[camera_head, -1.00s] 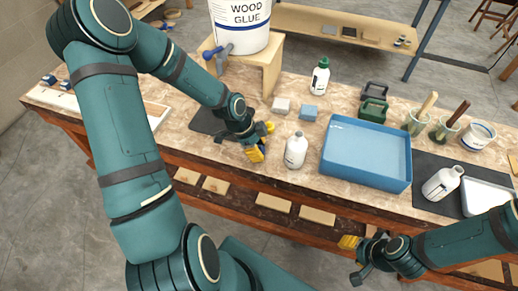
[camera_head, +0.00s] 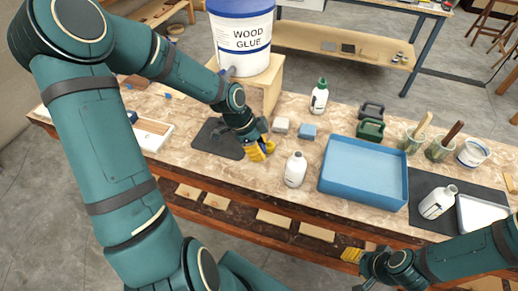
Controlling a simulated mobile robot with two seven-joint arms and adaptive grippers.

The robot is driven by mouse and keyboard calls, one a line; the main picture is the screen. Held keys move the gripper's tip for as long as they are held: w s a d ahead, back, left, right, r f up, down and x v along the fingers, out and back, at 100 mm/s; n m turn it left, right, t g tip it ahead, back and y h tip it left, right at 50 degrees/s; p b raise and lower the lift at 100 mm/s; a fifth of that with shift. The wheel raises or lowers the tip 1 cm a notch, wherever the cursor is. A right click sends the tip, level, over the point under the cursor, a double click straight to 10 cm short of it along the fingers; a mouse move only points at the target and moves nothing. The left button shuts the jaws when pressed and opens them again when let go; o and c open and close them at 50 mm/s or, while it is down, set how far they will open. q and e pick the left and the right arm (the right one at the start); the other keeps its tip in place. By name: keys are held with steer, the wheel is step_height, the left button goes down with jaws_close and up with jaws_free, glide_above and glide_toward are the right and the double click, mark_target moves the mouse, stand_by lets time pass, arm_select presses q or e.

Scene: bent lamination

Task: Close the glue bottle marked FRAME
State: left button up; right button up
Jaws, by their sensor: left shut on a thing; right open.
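A white bottle (camera_head: 296,169) without a visible coloured cap stands upright at the bench's front, left of the blue tray. A white bottle with a green cap (camera_head: 320,96) stands further back. Another white bottle (camera_head: 437,202) is on the dark mat at the right. I cannot read FRAME on any of them. My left gripper (camera_head: 261,151), with yellow fingers, is just left of the front bottle, apart from it. My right gripper (camera_head: 350,255) is open and empty in front of the bench, below the blue tray.
The blue tray (camera_head: 363,190) fills the middle right of the bench. A wood glue bucket (camera_head: 242,45) stands on a wooden stand behind my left arm. Brush pots stand at the right.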

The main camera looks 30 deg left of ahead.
arm_select(q)
steer(key=w+d+r+n+t+y, duration=0.2)
steer(key=w+d+r+n, duration=0.4)
steer(key=d+r+n, duration=0.2)
step_height(320, 180, up, 3)
steer(key=shift+w+d+f+n+y, duration=0.15)
steer(key=shift+w+d+n+y, duration=0.2)
steer(key=shift+d, duration=0.55)
steer(key=shift+s, duration=0.1)
